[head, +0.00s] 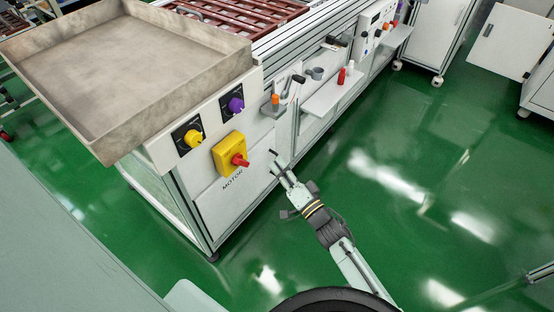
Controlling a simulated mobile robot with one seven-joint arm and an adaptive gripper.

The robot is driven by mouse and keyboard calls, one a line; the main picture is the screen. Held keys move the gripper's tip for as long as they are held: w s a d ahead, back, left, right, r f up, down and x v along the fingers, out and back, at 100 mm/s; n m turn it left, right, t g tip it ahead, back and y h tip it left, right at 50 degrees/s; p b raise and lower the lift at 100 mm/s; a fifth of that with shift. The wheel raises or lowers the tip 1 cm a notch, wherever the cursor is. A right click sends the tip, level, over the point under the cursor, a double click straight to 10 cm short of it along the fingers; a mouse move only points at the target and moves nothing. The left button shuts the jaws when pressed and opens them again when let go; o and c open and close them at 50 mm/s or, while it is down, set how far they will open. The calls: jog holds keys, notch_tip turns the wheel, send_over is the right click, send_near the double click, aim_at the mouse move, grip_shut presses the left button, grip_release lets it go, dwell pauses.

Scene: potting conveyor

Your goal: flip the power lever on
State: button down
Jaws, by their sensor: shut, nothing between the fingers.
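On the machine's front panel, a yellow box (228,153) bears a red handle (240,160), with the word MOTOR below it. Further right along the panel, a small dark lever (298,79) slants up beside a grey bracket. No label reading power is legible, so I cannot tell which one is the power lever. My gripper (275,160) is shut and empty. In the picture it is to the right of the red handle and below the dark lever, apart from both. Its exact distance to the panel is hard to judge.
A yellow knob (192,138) and a purple knob (236,104) sit above the yellow box. A large metal tray (130,150) overhangs at left. A white shelf (322,99) with a red bottle (341,76) juts out at right. The green floor (410,180) is open.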

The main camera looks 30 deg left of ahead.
aim_at(240, 161)
jog(key=a+f+p, duration=0.1)
jog(key=a, duration=0.6)
jog(key=shift+s, duration=0.35)
jog(key=shift+d+p, duration=0.1)
jog(key=shift+p, duration=0.25)
jog(key=shift+m, duration=0.3)
jog(key=shift+p, duration=0.35)
